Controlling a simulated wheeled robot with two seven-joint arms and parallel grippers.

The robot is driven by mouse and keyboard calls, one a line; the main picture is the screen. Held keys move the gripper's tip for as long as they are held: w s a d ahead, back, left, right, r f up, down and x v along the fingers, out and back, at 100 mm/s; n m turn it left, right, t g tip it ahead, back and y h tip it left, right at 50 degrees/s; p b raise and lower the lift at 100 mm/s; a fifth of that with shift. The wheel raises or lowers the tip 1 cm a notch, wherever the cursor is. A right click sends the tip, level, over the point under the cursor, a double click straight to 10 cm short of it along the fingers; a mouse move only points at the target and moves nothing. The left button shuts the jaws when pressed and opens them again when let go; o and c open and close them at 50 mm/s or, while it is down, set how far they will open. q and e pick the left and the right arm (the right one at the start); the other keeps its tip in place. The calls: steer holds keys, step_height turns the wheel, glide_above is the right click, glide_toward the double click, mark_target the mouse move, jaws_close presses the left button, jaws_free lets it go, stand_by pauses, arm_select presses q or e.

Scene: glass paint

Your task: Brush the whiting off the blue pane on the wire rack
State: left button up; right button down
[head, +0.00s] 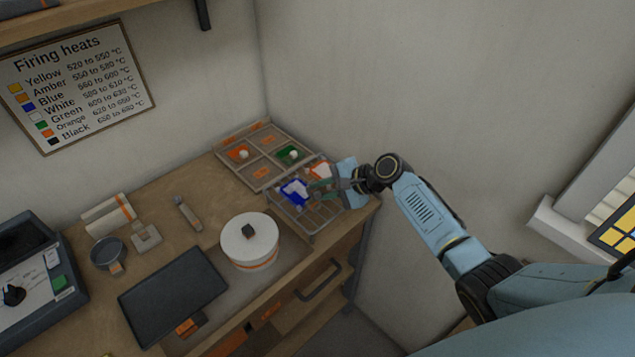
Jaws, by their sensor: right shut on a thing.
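The blue pane (293,194) lies on the wire rack (318,218) at the right end of the wooden bench, with a white patch of whiting (302,186) on it. My right gripper (333,186) reaches in from the right, low over the rack and just right of the blue pane. It is shut on a small thin tool that looks like the brush (318,184); its tip is close to the pane, but I cannot tell if they touch. My left gripper is out of view.
A divided tray (262,152) with orange and green panes stands behind the rack by the wall. A white round lidded pot (249,248) stands left of the rack. A dark flat slab (172,297) lies at the front. Walls close off the corner.

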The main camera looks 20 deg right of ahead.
steer(key=shift+s+d+f, duration=0.1)
steer(key=shift+s+d, duration=0.15)
steer(key=shift+s, duration=0.35)
steer(key=shift+w+a+b, duration=0.3)
steer(key=shift+w, duration=0.5)
steer(key=shift+w+a+b, duration=0.25)
steer(key=shift+w, duration=0.5)
steer(key=shift+w+a+b, duration=0.3)
steer(key=shift+w+b, duration=0.15)
steer(key=shift+w, duration=0.3)
steer(key=shift+w+a+b, duration=0.3)
steer(key=shift+w+b, duration=0.1)
steer(key=shift+w, duration=0.35)
steer(key=shift+s+d+r+p, duration=0.1)
steer(key=shift+s+d+p, duration=0.05)
steer(key=shift+s+p, duration=0.25)
steer(key=shift+s+d+r+p, duration=0.1)
steer(key=shift+s+p, duration=0.15)
steer(key=shift+p, duration=0.25)
steer(key=shift+s+d+p, duration=0.3)
steer(key=shift+s+p, duration=0.2)
steer(key=shift+s, duration=0.3)
steer(key=shift+s+d+f, duration=0.1)
steer(key=shift+s+d, duration=0.2)
steer(key=shift+s, duration=0.5)
steer(key=shift+s+d+f, duration=0.1)
steer(key=shift+s+d, duration=0.2)
steer(key=shift+s, duration=0.45)
steer(key=shift+r, duration=2.6)
